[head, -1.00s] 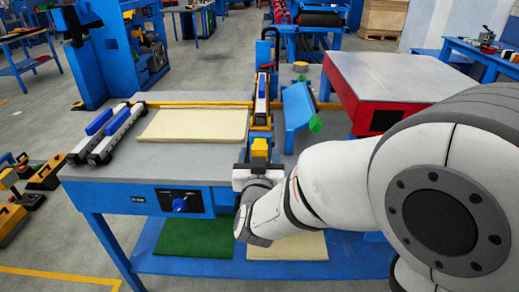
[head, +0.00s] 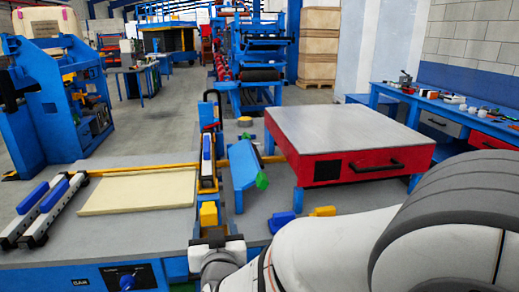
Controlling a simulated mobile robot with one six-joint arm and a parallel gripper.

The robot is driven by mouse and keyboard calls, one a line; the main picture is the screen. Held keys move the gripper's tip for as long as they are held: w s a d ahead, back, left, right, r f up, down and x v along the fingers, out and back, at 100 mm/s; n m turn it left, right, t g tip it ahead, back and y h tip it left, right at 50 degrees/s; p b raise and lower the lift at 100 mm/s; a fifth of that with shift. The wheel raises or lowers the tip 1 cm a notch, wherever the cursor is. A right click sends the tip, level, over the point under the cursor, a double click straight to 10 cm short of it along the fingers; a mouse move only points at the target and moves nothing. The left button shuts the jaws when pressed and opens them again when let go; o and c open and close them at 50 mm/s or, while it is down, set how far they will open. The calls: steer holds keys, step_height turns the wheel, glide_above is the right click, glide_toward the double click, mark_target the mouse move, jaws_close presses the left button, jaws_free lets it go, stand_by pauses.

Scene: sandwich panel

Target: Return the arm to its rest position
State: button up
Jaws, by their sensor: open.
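My white and grey arm reaches in from the lower right in the head view. My gripper (head: 215,240) is at the front edge of the grey-topped work table (head: 130,230), at the table's right side. Its jaws are open, and I see nothing held in them. A yellow block (head: 208,214) shows just beyond the gripper; I cannot tell whether they touch. A cream panel (head: 140,190) lies flat on the table, left of and beyond the gripper.
Blue-and-white clamp bars (head: 45,208) lie at the table's left. A blue angled part (head: 243,165) with a green tip stands right of the gripper. A red cabinet (head: 345,170) with a grey top stands beyond my arm. Open floor (head: 140,125) shows behind the table.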

steer(key=d+r+g+p, duration=0.4)
steer(key=d+g+p, duration=0.2)
steer(key=d, duration=0.5)
steer(key=s+d+r+m+g+h+p, duration=0.2)
steer(key=s+d+g, duration=0.5)
steer(key=s+d, duration=0.8)
steer(key=d+r+h+p, duration=0.1)
steer(key=d+h+p, duration=0.1)
steer(key=p, duration=0.1)
steer(key=shift+r+m+g+h, duration=0.15)
steer(key=shift+m+g+h, duration=0.15)
steer(key=shift+m, duration=0.1)
steer(key=shift+s, duration=0.1)
